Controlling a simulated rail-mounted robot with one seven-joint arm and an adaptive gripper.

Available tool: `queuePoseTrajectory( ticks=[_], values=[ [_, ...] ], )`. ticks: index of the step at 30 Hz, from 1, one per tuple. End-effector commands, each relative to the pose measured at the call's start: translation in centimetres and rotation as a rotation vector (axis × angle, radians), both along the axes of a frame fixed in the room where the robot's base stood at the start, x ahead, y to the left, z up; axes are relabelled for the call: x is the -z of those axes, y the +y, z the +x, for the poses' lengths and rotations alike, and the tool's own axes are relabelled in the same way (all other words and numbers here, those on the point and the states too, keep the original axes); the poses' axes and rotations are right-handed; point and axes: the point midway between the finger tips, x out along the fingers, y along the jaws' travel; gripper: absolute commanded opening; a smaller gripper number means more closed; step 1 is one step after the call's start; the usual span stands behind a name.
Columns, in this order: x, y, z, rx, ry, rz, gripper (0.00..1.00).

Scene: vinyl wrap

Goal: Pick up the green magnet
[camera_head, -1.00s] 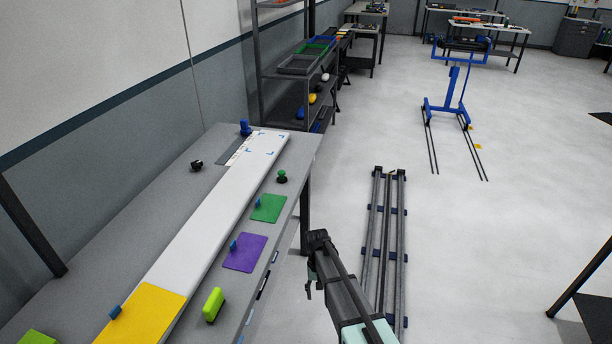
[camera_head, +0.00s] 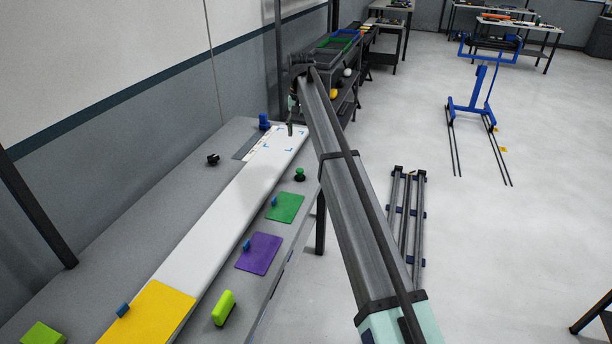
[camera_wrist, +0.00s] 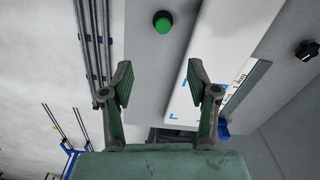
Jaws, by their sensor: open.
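The green magnet (camera_head: 299,174), a round green knob on a dark base, stands on the grey table near its right edge, just beyond the green sheet. In the wrist view the green magnet (camera_wrist: 162,22) shows from above at the top middle, beyond the fingertips and between their lines. My gripper (camera_wrist: 158,78) is open and empty, with its two fingers spread apart. In the head view my gripper (camera_head: 291,120) is small and partly hidden by my arm, over the far end of the table, apart from the magnet.
A long white board (camera_head: 215,215) runs along the grey table (camera_head: 130,225). Green (camera_head: 285,207), purple (camera_head: 259,253) and yellow (camera_head: 150,315) sheets lie nearby. A black knob (camera_head: 213,159) and blue object (camera_head: 264,121) stand at the back. A shelf rack (camera_head: 279,70) is beyond.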

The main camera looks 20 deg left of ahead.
Motion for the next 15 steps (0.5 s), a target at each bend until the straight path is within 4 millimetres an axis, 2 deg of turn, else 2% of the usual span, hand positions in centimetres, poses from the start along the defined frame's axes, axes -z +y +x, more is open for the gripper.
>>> queuePoseTrajectory(
  ticks=[2,5,15],
  values=[
    [-0.2,0.6,0.0,-0.002,0.001,-0.001,0.60],
    [0.9,0.6,-0.2,-0.002,0.002,-0.001,0.60],
    [7.5,0.5,-0.2,-0.002,0.003,-0.002,0.60]
  ],
)
